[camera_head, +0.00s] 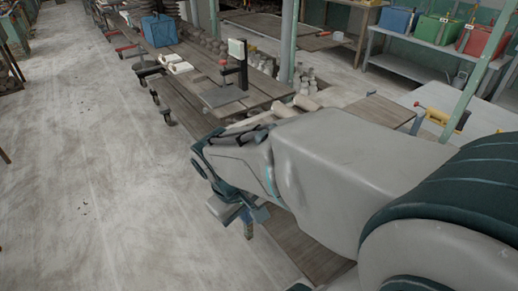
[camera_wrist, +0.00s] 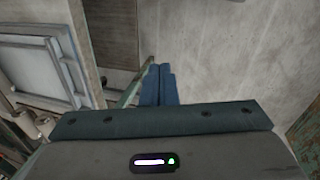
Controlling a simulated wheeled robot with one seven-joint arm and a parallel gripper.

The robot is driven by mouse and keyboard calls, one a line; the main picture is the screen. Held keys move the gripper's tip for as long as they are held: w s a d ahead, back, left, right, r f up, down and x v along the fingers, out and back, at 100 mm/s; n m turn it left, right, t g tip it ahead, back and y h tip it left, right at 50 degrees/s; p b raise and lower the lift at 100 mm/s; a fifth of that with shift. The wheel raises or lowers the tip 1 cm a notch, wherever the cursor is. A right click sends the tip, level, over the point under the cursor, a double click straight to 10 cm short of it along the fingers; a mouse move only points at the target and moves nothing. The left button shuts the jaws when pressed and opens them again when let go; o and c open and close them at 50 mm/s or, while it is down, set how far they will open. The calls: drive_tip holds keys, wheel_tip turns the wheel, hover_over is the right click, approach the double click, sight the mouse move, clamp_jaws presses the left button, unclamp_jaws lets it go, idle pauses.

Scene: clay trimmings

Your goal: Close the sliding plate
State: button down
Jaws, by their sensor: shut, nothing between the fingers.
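My gripper (camera_head: 246,222) hangs low in front of my arm in the head view, beside the near part of the wooden table. In the wrist view, the two blue fingers of my gripper (camera_wrist: 158,72) are together with nothing between them. No part is plainly recognisable as the sliding plate. A flat grey plate (camera_head: 219,97) lies on the table by a small upright stand (camera_head: 240,65) with a white box and red knob, apart from my gripper. A pale framed panel (camera_wrist: 35,72) is at the left of the wrist view, not touching the fingers.
The long wooden table (camera_head: 190,62) carries a blue crate (camera_head: 159,30) and white blocks (camera_head: 179,68). Wheeled legs stick out along its left side. A bench at the upper right holds green (camera_head: 434,30) and red (camera_head: 481,40) boxes. The concrete floor (camera_head: 80,150) at left is open.

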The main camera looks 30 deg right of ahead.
drive_tip(key=w+d+f+n+h, duration=0.3)
drive_tip(key=w+d+n+h, duration=0.1)
drive_tip(key=d, duration=0.3)
drive_tip(key=w+d+f+n+h+p, duration=0.1)
drive_tip(key=w+d+f+n+h, duration=0.3)
drive_tip(key=d+n, duration=0.3)
drive_tip(key=w+d+f+n+h, duration=0.3)
drive_tip(key=w+d+n+h, duration=0.1)
drive_tip(key=d, duration=0.3)
drive_tip(key=shift+d+f+n+t+p, duration=0.35)
drive_tip(key=shift+d+n+t+p, duration=0.05)
drive_tip(key=shift+n, duration=0.4)
